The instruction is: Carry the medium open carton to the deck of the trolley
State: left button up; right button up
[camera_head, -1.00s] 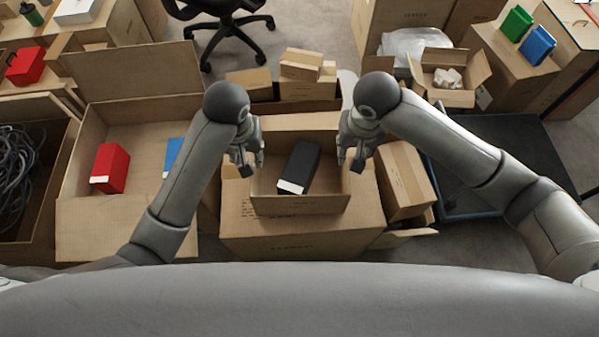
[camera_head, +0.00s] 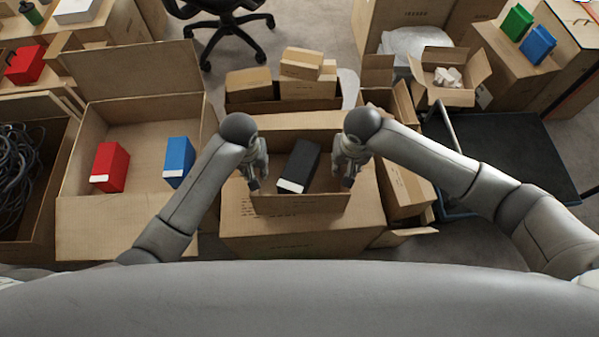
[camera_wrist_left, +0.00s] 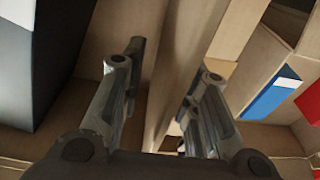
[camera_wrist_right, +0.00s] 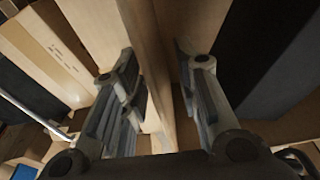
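The medium open carton (camera_head: 318,203) stands on a larger closed carton (camera_head: 300,238) in the head view, with a black box (camera_head: 302,160) tilted inside it. My left gripper (camera_head: 256,180) is at its left side wall. In the left wrist view that wall (camera_wrist_left: 180,65) runs between the two spread fingers. My right gripper (camera_head: 349,174) is at the right side wall. In the right wrist view that wall (camera_wrist_right: 152,70) runs between its fingers, which stand apart. The trolley's dark deck (camera_head: 510,150) is at the right, with its handle (camera_head: 447,130) on the near-left side.
A large open carton (camera_head: 100,215) at left holds a red box (camera_head: 110,167) and a blue box (camera_head: 179,158). A small open carton (camera_head: 447,97) is behind the trolley. The visible deck is bare.

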pick_arm(q)
grip_shut()
pick_arm(e)
grip_shut()
pick_arm(q)
jog(key=shift+w+r, duration=0.1)
jog(key=shift+r, duration=0.05)
pick_arm(e)
jog(key=shift+w+r, duration=0.1)
jog(key=shift+r, duration=0.05)
